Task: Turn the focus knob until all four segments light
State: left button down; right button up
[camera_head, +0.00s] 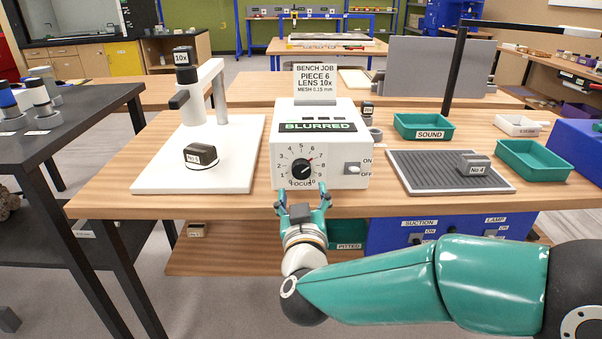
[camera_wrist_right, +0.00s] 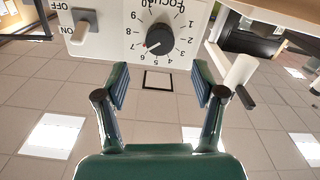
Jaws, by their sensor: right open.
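The white focus box (camera_head: 320,140) stands on the wooden table with its front towards me. Its black focus knob (camera_head: 301,169) has a red mark pointing near 7; the knob also shows upside down in the wrist view (camera_wrist_right: 161,39). The dark display above it reads BLURRED (camera_head: 318,127); small bars sit above the word, too small to tell how many are lit. My right gripper (camera_head: 302,193) is open and empty, in front of and below the knob, apart from it. In the wrist view its fingers (camera_wrist_right: 160,78) are spread with the knob beyond the gap. My left gripper is not in view.
An ON/OFF switch (camera_head: 352,168) sits right of the knob. A white stand with a 10x lens (camera_head: 186,75) and block No 1 (camera_head: 201,155) is at left. A grey ridged mat (camera_head: 430,178) with block No 4 (camera_head: 474,164) and green trays (camera_head: 424,126) are at right.

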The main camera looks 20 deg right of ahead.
aim_at(302, 172)
jog(key=x, duration=0.8)
jog(key=shift+w, duration=0.2)
jog(key=c, duration=1.2)
jog(key=shift+o, duration=0.3)
jog(key=shift+f, duration=0.1)
jog(key=shift+d+m, duration=0.1)
jog(key=shift+m, duration=0.2)
